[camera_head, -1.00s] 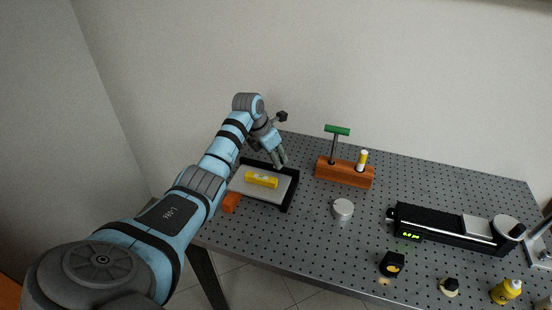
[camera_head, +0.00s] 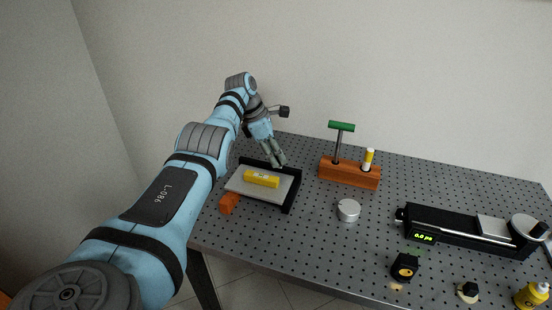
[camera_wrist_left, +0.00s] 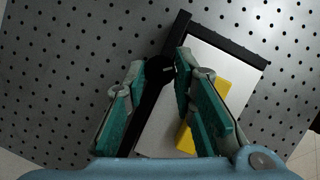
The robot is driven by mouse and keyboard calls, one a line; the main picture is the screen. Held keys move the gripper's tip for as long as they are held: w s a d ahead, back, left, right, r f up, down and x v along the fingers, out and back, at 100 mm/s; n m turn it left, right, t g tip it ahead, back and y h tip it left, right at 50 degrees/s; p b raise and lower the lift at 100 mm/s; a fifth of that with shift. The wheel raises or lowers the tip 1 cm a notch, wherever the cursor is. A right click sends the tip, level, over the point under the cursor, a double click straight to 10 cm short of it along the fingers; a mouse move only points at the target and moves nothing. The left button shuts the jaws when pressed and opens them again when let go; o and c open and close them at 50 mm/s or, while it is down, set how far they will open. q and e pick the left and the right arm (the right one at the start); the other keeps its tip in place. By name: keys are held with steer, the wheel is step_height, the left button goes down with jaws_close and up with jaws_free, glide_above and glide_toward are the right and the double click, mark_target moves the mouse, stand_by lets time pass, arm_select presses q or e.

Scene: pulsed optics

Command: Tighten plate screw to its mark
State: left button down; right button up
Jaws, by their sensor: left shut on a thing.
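The plate (camera_head: 273,191) is a light grey slab in a black frame at the table's left, with a yellow spirit level (camera_head: 262,178) lying on it. The plate also shows in the left wrist view (camera_wrist_left: 214,62), with the yellow level (camera_wrist_left: 219,92) partly behind a finger. My left gripper (camera_head: 278,165) reaches down at the frame's back edge. A small pale line shows on the knob. My right gripper is not in view.
An orange block (camera_head: 229,204) sits at the frame's front left. A wooden block (camera_head: 350,173) holds a green T-handled tool (camera_head: 341,127) and a yellow-white stick. A metal cylinder (camera_head: 348,210) and a black stage with a display (camera_head: 424,237) stand to the right. Bare perforated table lies between.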

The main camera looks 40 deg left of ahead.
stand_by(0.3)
arm_select(q)
steer(key=c, duration=1.3)
jaws_free()
steer(key=shift+c, duration=0.2)
steer(key=v, duration=1.2)
steer(key=shift+w+d, duration=0.1)
steer(key=shift+d, duration=0.05)
